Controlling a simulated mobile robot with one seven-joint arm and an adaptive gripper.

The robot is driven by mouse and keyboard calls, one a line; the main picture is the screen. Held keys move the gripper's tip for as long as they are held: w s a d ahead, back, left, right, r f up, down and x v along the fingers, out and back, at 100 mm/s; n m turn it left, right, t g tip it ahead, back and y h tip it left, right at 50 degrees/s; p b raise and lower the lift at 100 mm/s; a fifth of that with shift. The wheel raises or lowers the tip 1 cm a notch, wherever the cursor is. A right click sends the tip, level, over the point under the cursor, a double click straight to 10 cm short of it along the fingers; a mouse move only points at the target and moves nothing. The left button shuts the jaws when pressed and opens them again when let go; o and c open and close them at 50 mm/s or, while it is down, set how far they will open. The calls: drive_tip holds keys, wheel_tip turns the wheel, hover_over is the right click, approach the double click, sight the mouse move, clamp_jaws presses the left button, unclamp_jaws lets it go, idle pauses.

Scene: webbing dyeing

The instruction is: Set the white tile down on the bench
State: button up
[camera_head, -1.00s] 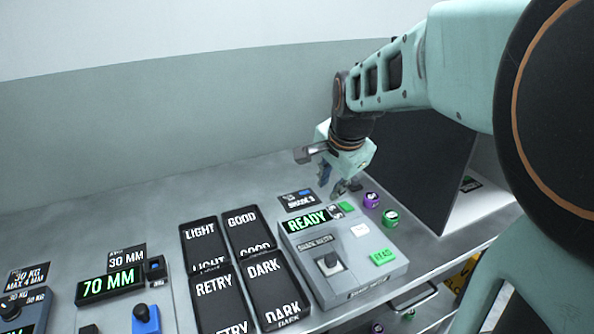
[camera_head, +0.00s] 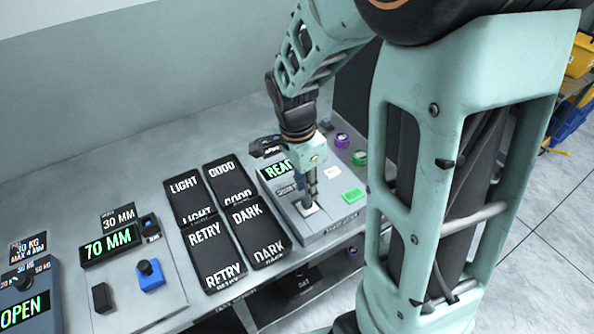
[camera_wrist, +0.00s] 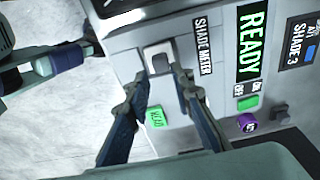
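A small pale square piece, which looks like the white tile (camera_wrist: 158,59), sits in the dark port of the grey shade meter (camera_wrist: 205,75). In the head view its pale edge (camera_head: 308,210) shows below the fingers, mostly hidden by them. My gripper (camera_wrist: 162,78) points down over the port in the wrist view. Its two fingers are apart, one on each side of the piece, and I see no clear contact. In the head view my gripper (camera_head: 309,200) is low over the front of the meter. The grey bench (camera_head: 90,195) lies around the meter.
The green READ button (camera_wrist: 155,117) is close to the fingers. Black trays marked LIGHT (camera_head: 185,190), GOOD, RETRY and DARK stand left of the meter. Purple (camera_head: 342,140) and green (camera_head: 360,157) spools stand behind it. Bare bench lies at the back left.

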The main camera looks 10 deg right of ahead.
sight(307, 205)
drive_tip(key=shift+w+d+f, duration=0.1)
drive_tip(key=shift+f, duration=1.2)
drive_tip(key=shift+w+d+f, duration=0.1)
drive_tip(key=shift+f, duration=1.15)
drive_tip(key=shift+c, duration=0.7)
clamp_jaws()
